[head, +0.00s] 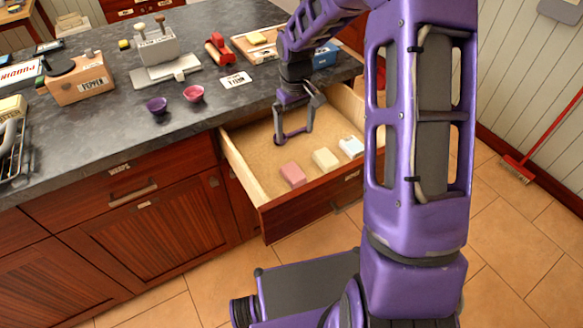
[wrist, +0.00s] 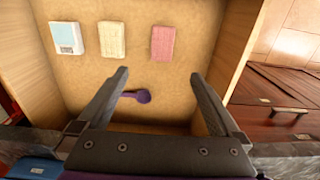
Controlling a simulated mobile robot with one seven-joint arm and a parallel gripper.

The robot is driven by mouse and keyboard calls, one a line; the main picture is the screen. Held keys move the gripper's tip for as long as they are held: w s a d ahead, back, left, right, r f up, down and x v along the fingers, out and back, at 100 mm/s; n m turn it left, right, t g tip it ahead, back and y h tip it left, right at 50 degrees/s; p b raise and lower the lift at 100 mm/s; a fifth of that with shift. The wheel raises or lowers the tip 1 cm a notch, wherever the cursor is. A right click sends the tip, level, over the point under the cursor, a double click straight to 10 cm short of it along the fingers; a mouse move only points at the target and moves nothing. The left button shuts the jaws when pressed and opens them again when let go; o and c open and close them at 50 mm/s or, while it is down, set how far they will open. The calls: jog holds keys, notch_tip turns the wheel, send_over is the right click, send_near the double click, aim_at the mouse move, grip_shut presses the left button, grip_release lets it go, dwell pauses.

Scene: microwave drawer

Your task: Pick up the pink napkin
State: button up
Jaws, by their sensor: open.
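The pink napkin (head: 292,174) is a small block-like piece lying on the floor of the open drawer (head: 242,165), near its front. In the wrist view the pink napkin (wrist: 163,43) lies beyond the fingertips, apart from them. My gripper (head: 294,137) is open and empty, over the back part of the drawer. In the wrist view my gripper (wrist: 157,84) shows its two fingers spread wide. A cream napkin-like piece (head: 326,160) and a white and light-blue piece (head: 351,147) lie in a row beside the pink one.
A purple spoon-like thing (wrist: 137,95) lies in the drawer between the fingers. The drawer's side walls and front panel (head: 315,204) stand around the pieces.

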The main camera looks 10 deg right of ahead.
send_over(293, 171)
jog(key=f, duration=1.1)
jog(key=shift+d+f+b, duration=0.2)
jog(key=shift+f+b, duration=0.15)
jog(key=shift+a+f, duration=0.15)
jog(key=shift+f, duration=1.2)
jog(key=shift+a+f, duration=0.1)
jog(key=shift+f, duration=1.25)
jog(key=shift+c, duration=0.3)
jog(key=c, duration=1.3)
notch_tip(293, 171, up, 10)
jog(key=shift+r, duration=0.1)
